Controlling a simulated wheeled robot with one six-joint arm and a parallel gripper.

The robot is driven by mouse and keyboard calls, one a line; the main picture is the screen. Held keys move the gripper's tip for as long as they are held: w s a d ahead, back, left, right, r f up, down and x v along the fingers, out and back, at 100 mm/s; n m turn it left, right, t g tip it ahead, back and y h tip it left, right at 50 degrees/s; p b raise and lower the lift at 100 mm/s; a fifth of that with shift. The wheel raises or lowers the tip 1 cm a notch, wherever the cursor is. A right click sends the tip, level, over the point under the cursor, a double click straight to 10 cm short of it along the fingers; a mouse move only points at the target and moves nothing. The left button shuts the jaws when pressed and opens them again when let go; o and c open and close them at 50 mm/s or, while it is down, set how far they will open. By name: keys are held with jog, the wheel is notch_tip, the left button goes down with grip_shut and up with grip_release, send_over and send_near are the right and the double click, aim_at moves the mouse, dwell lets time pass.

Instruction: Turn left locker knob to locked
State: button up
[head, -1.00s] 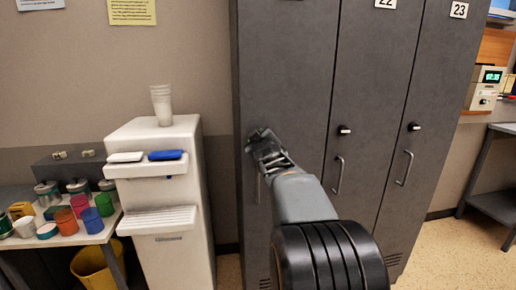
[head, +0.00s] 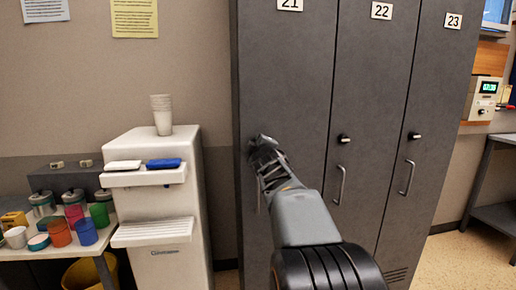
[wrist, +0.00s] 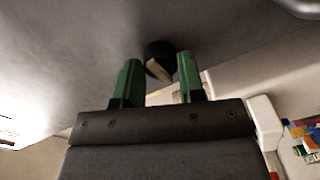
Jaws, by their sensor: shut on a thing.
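The left locker (head: 285,80) is the grey door numbered 21. Its knob (wrist: 160,58) shows in the wrist view as a small dark round piece with a pale slanted mark, between the two green fingertips. My gripper (wrist: 159,78) is shut on this knob. In the head view my gripper (head: 262,148) is against the door of locker 21 and hides the knob. The knobs of locker 22 (head: 343,139) and locker 23 (head: 414,136) show clear of my arm.
A white water dispenser (head: 160,205) with a stack of cups (head: 162,115) stands left of the lockers. A table (head: 70,252) with coloured cups and tins is further left. Door handles (head: 340,185) stick out below the knobs. A desk (head: 500,138) is at the right.

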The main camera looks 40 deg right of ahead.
jog(key=shift+r, duration=0.1)
jog(key=o, duration=0.9)
jog(key=shift+p+v, duration=1.1)
jog(key=shift+v, duration=5.8)
